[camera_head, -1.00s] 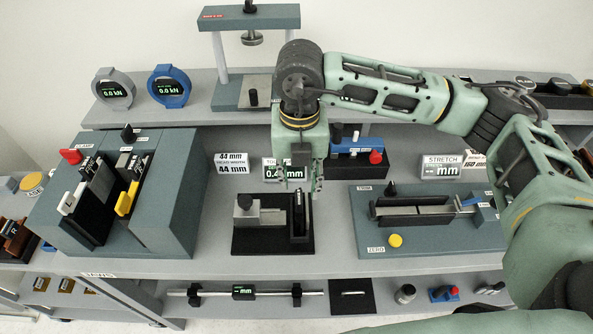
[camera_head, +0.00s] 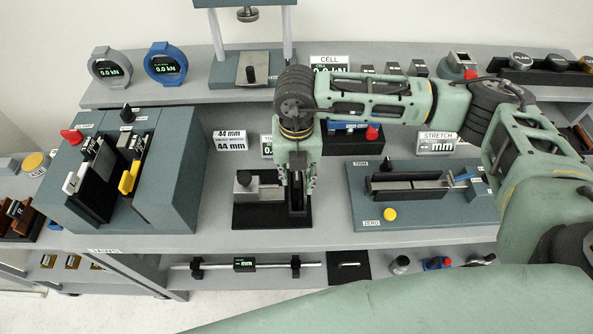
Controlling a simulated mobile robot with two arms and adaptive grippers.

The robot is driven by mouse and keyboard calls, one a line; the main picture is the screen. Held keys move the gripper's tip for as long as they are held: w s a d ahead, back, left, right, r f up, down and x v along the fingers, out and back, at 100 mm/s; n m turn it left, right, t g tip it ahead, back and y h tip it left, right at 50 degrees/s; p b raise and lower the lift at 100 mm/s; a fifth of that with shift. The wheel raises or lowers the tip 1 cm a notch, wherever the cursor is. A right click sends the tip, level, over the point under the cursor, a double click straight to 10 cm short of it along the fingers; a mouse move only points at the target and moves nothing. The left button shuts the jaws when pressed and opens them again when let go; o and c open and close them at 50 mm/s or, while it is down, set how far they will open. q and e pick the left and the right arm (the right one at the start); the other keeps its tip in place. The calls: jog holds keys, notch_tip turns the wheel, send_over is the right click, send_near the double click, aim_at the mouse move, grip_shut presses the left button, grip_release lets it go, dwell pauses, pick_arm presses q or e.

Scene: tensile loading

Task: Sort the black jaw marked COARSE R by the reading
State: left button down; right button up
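A dark upright piece (camera_head: 298,203) stands in the slot at the right end of a small black fixture (camera_head: 262,220) on the middle bench. It may be the jaw, but no COARSE R mark is legible. My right gripper (camera_head: 298,180) points down over this piece. Its fingers are apart, one to each side of the piece's top, and contact cannot be made out. The tooth display (camera_head: 266,146) behind is mostly covered by my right gripper, so its reading is hidden. My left gripper is not in view.
A grey-green block (camera_head: 180,185) with white, yellow and red handles stands left. A stretch fixture (camera_head: 424,208) with a yellow button is right. A press (camera_head: 240,68) and ring gauges (camera_head: 165,64) stand on the back shelf.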

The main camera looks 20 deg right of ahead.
grip_shut()
jog(key=shift+s+d+f, duration=0.1)
jog(key=shift+s, duration=0.1)
dwell(1.1)
jog(key=shift+o, duration=0.9)
grip_release()
jog(key=shift+w+r, duration=0.1)
jog(key=shift+r, duration=0.1)
jog(key=shift+r, duration=0.35)
notch_tip(320, 180, up, 11)
